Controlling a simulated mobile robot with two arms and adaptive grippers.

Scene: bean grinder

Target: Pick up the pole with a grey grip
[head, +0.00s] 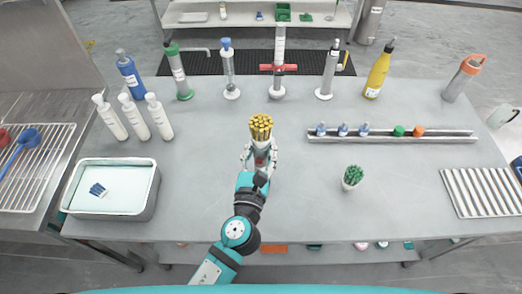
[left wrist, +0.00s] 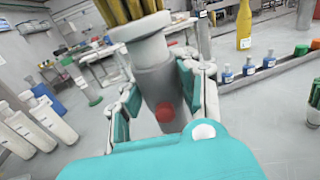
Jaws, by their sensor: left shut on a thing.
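No separate pole with a grey grip is clearly identifiable. A grey cylinder with a dark top (head: 327,75) stands at the back. My right gripper is not in view.
A small white cup of green sticks (head: 352,178) stands to the right. A metal rail (head: 450,137) with small bottles lies behind it. Several bottles and cylinders line the back edge. A white basin (head: 150,195) is front left, a ribbed tray (head: 480,190) far right.

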